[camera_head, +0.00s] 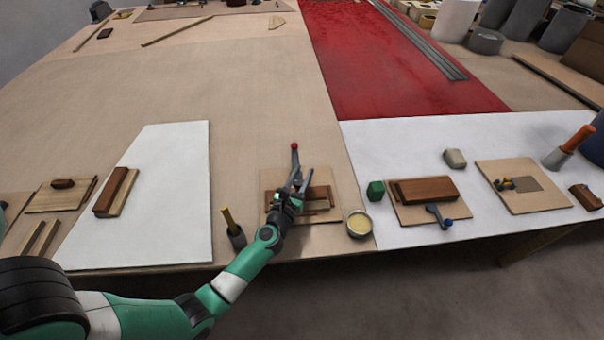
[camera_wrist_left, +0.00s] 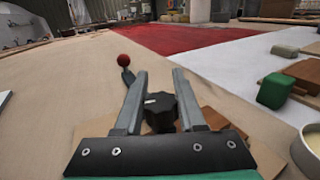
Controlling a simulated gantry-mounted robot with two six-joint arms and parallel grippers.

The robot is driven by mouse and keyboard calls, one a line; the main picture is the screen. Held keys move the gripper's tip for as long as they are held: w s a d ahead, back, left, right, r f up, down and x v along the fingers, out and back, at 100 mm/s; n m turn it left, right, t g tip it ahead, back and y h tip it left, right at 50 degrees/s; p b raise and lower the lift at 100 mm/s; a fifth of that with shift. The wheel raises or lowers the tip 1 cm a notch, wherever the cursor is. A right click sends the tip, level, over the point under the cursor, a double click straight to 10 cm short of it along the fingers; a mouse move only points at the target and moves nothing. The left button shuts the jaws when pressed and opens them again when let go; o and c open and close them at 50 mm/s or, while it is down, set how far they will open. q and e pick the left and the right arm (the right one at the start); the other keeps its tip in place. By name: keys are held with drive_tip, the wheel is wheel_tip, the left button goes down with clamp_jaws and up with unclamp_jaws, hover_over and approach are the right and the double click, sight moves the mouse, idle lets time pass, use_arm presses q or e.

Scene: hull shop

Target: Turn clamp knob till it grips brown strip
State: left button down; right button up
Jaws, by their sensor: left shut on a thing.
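My left gripper (camera_head: 300,184) reaches over a plywood board (camera_head: 268,179) near the front edge of the bench. In the left wrist view its two grey fingers are shut on a black clamp knob (camera_wrist_left: 160,111), which lies between them. A clamp lever with a red ball end (camera_head: 295,147) stands up just beyond the fingers; the ball also shows in the left wrist view (camera_wrist_left: 124,60). The brown strip (camera_head: 321,192) lies on the board beside and under the gripper. The clamp's contact with the strip is hidden. My right gripper is not in view.
A tin of pale yellow stuff (camera_head: 359,224) stands right of the board, a dark cup with a yellow-handled tool (camera_head: 235,236) left of it. A green block (camera_head: 376,190) and another board with a brown block (camera_head: 425,190) are further right.

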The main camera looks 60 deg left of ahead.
use_arm(q)
drive_tip(key=c, duration=0.5)
unclamp_jaws()
drive_tip(key=p+v, duration=0.1)
drive_tip(key=v, duration=1)
drive_tip(key=shift+s+d, duration=0.25)
